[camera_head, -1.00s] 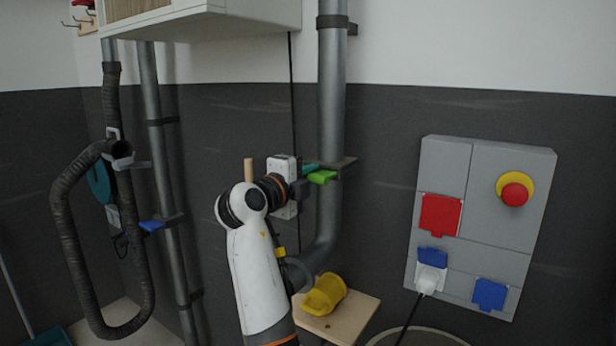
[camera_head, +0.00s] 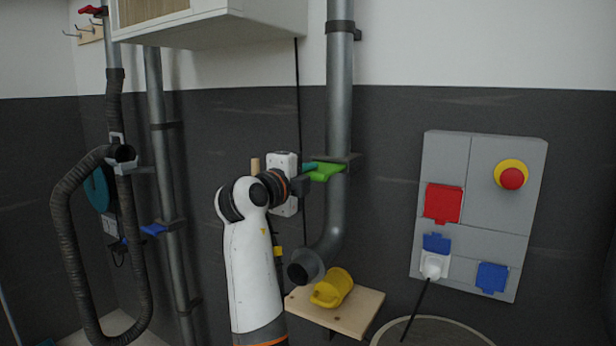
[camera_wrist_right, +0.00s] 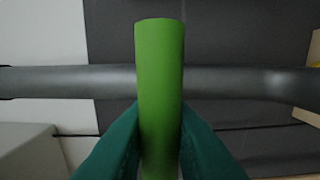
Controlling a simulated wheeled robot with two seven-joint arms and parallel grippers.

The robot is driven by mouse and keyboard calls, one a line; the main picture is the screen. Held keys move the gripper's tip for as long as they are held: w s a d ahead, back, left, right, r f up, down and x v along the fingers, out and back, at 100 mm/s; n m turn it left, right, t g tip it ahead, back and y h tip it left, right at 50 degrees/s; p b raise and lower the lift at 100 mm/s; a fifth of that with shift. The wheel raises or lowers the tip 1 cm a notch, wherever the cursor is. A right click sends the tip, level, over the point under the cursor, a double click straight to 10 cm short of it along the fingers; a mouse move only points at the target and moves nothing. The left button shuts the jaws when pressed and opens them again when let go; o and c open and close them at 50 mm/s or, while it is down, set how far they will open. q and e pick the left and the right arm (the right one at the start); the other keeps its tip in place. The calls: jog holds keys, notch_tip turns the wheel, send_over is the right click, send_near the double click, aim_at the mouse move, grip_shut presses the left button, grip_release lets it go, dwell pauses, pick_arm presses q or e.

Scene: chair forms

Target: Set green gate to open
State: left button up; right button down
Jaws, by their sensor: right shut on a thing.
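The green gate (camera_head: 327,171) is a slide with a green handle on the grey vertical pipe (camera_head: 340,110). Its handle points left and slightly toward me in the head view. My right gripper (camera_head: 310,168), with teal fingers, is at the handle. In the right wrist view the green handle (camera_wrist_right: 160,75) stands upright between the teal fingers (camera_wrist_right: 160,150), which are shut on it from both sides. The pipe crosses behind the handle there. The gate's plate inside the pipe is hidden. My left gripper is not in view.
A blue gate (camera_head: 153,229) sits on another pipe at left, near a black hose (camera_head: 65,230). A grey electrical panel (camera_head: 480,215) is at right.

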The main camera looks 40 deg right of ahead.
jog(key=c, duration=1.6)
grip_release()
jog(key=shift+a+f, duration=0.1)
jog(key=shift+f, duration=0.1)
jog(key=shift+c, duration=0.2)
jog(key=shift+o, duration=1)
jog(key=shift+a, duration=0.1)
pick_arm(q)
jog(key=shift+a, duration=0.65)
pick_arm(e)
jog(key=shift+s+r, duration=0.1)
jog(key=shift+r, duration=0.05)
pick_arm(q)
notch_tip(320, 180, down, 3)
jog(key=b, duration=0.3)
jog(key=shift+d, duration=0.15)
pick_arm(e)
jog(key=v, duration=1.2)
jog(key=shift+a, duration=0.1)
